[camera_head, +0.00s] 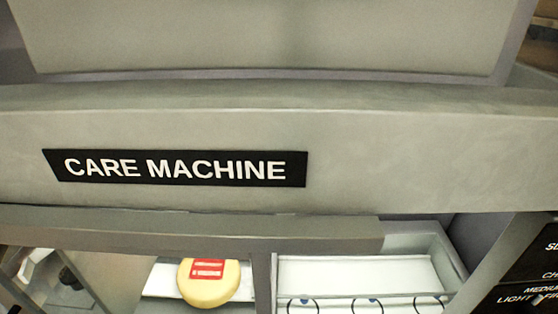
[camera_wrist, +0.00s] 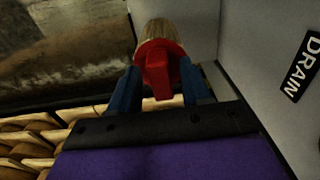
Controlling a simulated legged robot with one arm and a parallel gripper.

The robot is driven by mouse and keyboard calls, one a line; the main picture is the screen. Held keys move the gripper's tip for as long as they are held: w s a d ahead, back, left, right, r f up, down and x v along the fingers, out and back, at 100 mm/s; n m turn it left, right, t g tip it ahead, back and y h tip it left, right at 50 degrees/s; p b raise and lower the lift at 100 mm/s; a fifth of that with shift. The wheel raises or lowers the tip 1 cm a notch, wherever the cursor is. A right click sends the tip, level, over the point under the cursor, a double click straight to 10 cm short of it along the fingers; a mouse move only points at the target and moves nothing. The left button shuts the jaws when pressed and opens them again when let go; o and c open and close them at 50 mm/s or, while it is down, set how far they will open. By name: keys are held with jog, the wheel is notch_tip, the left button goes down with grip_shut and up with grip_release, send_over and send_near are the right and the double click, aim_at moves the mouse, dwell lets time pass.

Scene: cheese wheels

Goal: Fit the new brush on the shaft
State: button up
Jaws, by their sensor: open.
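In the wrist view, a brush with a tan, bristly-looking end (camera_wrist: 158,30) and a red grip part (camera_wrist: 160,75) stands in front of my gripper (camera_wrist: 162,72). My gripper's two blue fingers are open, one on each side of the red part. I cannot tell whether either finger touches it. The brush is beside a pale grey wall. No shaft can be made out in either view. The head view shows the grey care machine front, with its black "CARE MACHINE" label (camera_head: 175,168); my gripper is not seen there.
In the head view, a yellow cheese wheel (camera_head: 207,291) with a red label sits in an opening below the panel. A pale tray (camera_head: 350,272) is to its right. In the wrist view, wooden slats with brown rounds (camera_wrist: 28,140) lie at left, and a "DRAIN" label (camera_wrist: 302,66) at right.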

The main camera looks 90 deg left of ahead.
jog(key=shift+w+d+f, duration=0.2)
jog(key=shift+w+d, duration=0.05)
jog(key=shift+d, duration=0.45)
jog(key=shift+a+r, duration=0.1)
jog(key=shift+a, duration=0.05)
jog(key=shift+a+f, duration=0.2)
jog(key=shift+a, duration=1.15)
jog(key=shift+d+r, duration=0.15)
jog(key=shift+d, duration=0.25)
jog(key=shift+a, duration=0.15)
